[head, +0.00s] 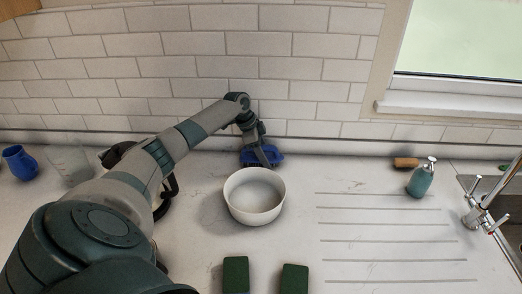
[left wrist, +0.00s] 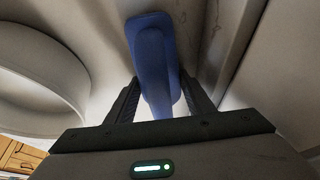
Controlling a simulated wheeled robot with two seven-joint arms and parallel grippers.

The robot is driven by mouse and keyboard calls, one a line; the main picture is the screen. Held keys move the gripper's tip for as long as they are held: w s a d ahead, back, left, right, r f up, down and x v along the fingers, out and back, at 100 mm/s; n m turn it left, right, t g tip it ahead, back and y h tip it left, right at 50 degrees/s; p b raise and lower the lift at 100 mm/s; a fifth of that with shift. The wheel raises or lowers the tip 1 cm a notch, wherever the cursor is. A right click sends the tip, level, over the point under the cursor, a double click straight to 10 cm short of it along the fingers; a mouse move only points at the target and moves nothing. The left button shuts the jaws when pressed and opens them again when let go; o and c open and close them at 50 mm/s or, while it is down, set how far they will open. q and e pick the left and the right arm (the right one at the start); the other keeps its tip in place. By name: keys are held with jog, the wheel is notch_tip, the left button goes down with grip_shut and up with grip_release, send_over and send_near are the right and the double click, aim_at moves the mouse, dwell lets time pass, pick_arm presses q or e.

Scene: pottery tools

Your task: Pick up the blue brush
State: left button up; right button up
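The blue brush (head: 278,157) is at the back of the white counter, behind the bowl and close to the tiled wall. My left gripper (head: 264,158) is over it and hides part of it in the head view. In the left wrist view the smooth blue brush (left wrist: 152,50) lies between the two dark fingers of my left gripper (left wrist: 160,82), one on each side. Its near end runs down behind the gripper's body. The fingertips are close to its sides; whether they touch it is unclear. My right gripper is not in view.
A white bowl (head: 230,202) stands just in front of the brush and shows in the left wrist view too. Two dark green blocks (head: 236,274) lie nearer. A teal soap dispenser (head: 422,178), small brown brush (head: 405,163) and tap are right; a blue jug (head: 19,163) is left.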

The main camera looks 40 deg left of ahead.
aim_at(266, 146)
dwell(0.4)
pick_arm(q)
jog(key=shift+r+b, duration=0.65)
jog(key=shift+r, duration=0.2)
jog(key=shift+w+d+r+b, duration=0.1)
jog(key=shift+d+r+b, duration=0.2)
jog(key=shift+r, duration=0.35)
jog(key=shift+d+r+b, duration=0.1)
jog(key=shift+r+b, duration=0.25)
jog(key=shift+r, duration=0.25)
jog(key=w+d+r+b, duration=0.1)
jog(key=d+r+b, duration=0.2)
jog(key=d+r, duration=0.4)
jog(key=shift+w+d, duration=0.25)
jog(key=shift+d, duration=1.65)
jog(key=shift+f, duration=0.15)
